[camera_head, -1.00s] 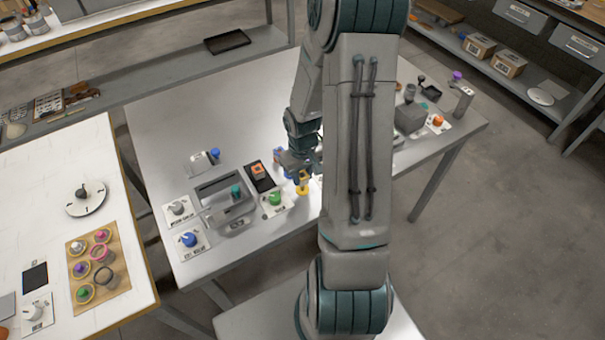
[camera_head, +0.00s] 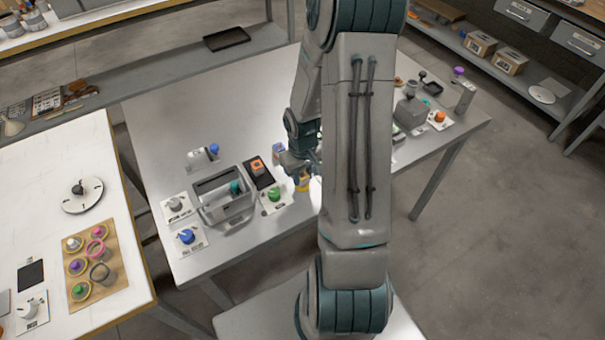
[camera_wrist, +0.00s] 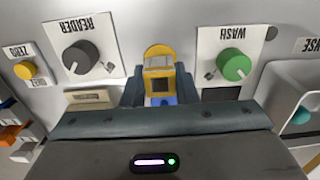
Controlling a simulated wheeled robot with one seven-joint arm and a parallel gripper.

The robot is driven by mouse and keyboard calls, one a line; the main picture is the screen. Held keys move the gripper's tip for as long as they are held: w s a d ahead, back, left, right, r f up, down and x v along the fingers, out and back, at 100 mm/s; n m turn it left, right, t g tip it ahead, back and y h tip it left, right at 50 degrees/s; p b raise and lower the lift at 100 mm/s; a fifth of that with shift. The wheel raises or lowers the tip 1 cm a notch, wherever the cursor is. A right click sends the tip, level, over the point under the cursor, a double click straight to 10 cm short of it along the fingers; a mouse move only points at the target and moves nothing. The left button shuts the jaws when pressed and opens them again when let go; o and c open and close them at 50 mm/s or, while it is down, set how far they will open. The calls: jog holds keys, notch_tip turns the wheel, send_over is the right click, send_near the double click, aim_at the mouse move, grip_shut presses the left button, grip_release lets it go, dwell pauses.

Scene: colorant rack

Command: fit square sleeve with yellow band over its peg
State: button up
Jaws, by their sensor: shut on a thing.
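My gripper (camera_wrist: 159,82) is shut on the square sleeve with the yellow band (camera_wrist: 158,68) in the wrist view. The sleeve is a small block with a dark square opening facing the camera, and one finger is on each side. A round yellow disc (camera_wrist: 159,50) shows just beyond the sleeve. I cannot tell whether the sleeve touches it, and no peg is clearly visible. In the head view my gripper (camera_head: 300,172) is low over the table, right of the green knob, with a yellow piece (camera_head: 302,185) under it. My arm hides part of this area.
The green WASH knob (camera_wrist: 235,65) is right of the sleeve and the dark READER knob (camera_wrist: 80,57) is left. A small yellow ZERO knob (camera_wrist: 25,69) is farther left. A grey handled box (camera_head: 222,195) and a blue knob (camera_head: 186,237) stand on the table.

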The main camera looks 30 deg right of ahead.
jog(key=shift+f+b, duration=0.75)
jog(key=shift+f, duration=0.15)
jog(key=o, duration=1)
notch_tip(320, 180, up, 14)
jog(key=shift+f, duration=0.1)
jog(key=shift+s+a+r+t, duration=0.8)
jog(key=shift+s+a+r, duration=2.25)
jog(key=shift+s, duration=0.15)
jog(key=shift+s+a+r+t, duration=0.8)
jog(key=shift+s+a+r, duration=2.2)
jog(key=shift+s, duration=0.15)
